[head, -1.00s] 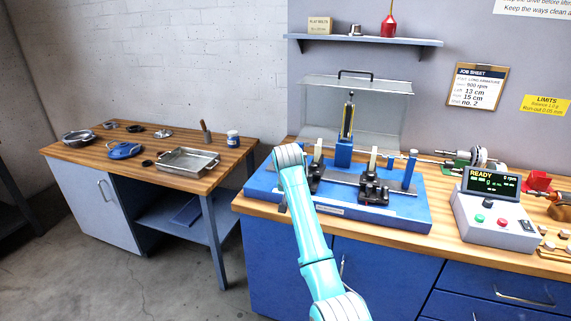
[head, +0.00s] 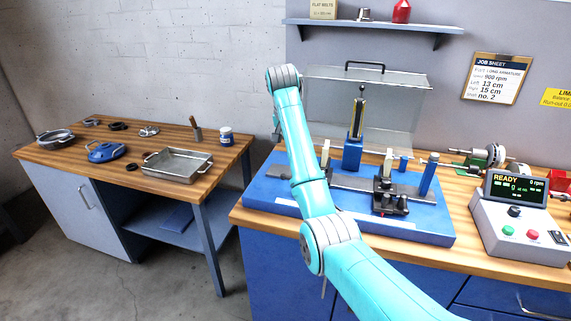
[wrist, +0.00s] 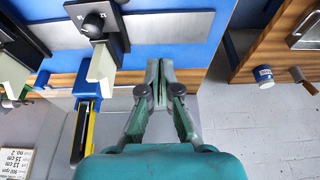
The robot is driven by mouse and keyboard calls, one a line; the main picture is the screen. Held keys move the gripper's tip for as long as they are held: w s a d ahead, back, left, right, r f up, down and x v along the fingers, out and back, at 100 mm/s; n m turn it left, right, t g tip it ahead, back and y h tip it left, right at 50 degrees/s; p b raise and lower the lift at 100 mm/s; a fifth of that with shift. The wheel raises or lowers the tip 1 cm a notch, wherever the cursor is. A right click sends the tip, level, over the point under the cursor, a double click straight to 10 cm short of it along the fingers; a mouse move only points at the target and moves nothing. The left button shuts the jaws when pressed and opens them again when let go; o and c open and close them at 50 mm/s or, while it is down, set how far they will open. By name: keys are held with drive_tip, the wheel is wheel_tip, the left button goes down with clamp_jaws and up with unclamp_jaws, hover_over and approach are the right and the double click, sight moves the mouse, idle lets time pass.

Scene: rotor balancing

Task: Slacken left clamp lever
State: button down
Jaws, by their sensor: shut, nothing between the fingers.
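The balancing machine's blue base (head: 420,234) stands on the wooden bench. Its left support is mostly hidden behind my arm in the head view; only a cream upright (head: 325,153) shows clearly. In the wrist view, a black clamp block with a round knob (wrist: 95,24) and a cream upright (wrist: 102,72) are left of my gripper (wrist: 158,64). I cannot make out the left clamp lever for certain. My gripper is shut and empty, apart from the block. In the head view it is mostly hidden by my wrist. The right black support (head: 390,197) is clear of my arm.
A control box (head: 520,230) reading READY stands right. A side table (head: 75,165) holds a metal tray (head: 178,163) and several parts.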

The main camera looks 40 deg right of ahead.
idle(0.3)
drive_tip(key=x, duration=1)
drive_tip(key=shift+f, duration=0.15)
drive_tip(key=shift+s+a, duration=0.55)
drive_tip(key=shift+a, duration=0.15)
drive_tip(key=shift+s+a+f, duration=0.2)
drive_tip(key=shift+s+a, duration=0.5)
drive_tip(key=shift+a, duration=0.15)
